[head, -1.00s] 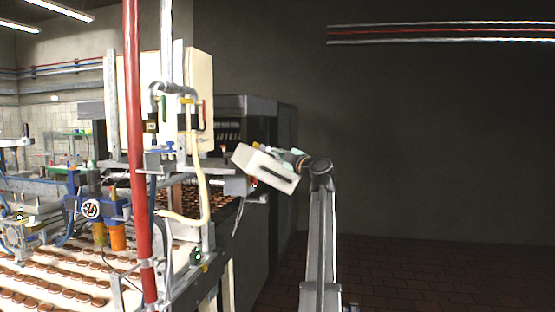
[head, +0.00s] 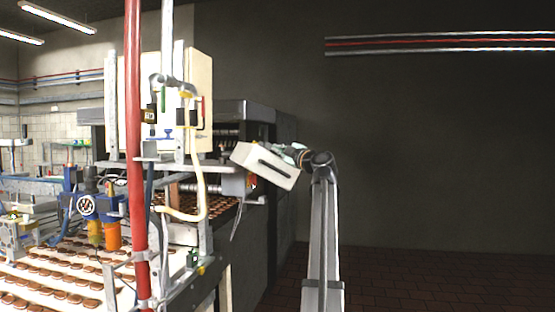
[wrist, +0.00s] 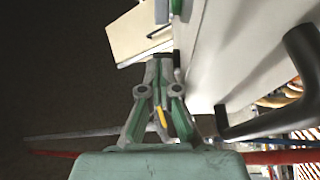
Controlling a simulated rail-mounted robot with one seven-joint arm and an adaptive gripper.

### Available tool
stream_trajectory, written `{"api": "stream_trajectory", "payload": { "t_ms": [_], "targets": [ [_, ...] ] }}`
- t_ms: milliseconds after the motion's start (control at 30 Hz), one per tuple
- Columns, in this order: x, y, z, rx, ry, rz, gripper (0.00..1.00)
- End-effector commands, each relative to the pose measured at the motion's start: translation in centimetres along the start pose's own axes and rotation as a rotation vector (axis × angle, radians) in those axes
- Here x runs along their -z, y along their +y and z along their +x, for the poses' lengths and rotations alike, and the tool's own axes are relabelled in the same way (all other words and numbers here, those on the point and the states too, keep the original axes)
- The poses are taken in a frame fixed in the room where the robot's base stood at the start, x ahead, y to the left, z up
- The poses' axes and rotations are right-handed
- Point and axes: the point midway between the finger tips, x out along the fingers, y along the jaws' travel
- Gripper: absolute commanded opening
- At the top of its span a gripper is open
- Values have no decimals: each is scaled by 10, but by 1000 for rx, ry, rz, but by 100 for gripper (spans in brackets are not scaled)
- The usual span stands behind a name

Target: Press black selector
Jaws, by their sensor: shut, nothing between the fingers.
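My gripper (wrist: 162,66) is shut and empty in the wrist view, its fingertips close to the edge of a white control box (wrist: 235,50). A small dark part (wrist: 177,70), probably the black selector, sticks out from the box face just right of the fingertips. I cannot tell whether they touch. A green part (wrist: 176,7) sits farther along the same face. In the head view the tilted white box (head: 262,162) stands between the camera and my fingertips, so the selector and fingertips are hidden there.
A black handle (wrist: 290,85) juts from another side of the box. A red vertical pole (head: 134,150) and a conveyor with rows of brown biscuits (head: 50,280) are at left. A dark oven-like machine (head: 270,230) stands behind the box. The floor at right is clear.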

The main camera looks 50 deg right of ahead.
Motion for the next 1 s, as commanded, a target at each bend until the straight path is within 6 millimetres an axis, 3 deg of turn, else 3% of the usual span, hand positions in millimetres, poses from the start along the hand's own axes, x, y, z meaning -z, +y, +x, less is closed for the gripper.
{"api": "stream_trajectory", "payload": {
  "t_ms": [1000],
  "targets": [
    [-14,0,4,1,1,0,0]
  ]
}}
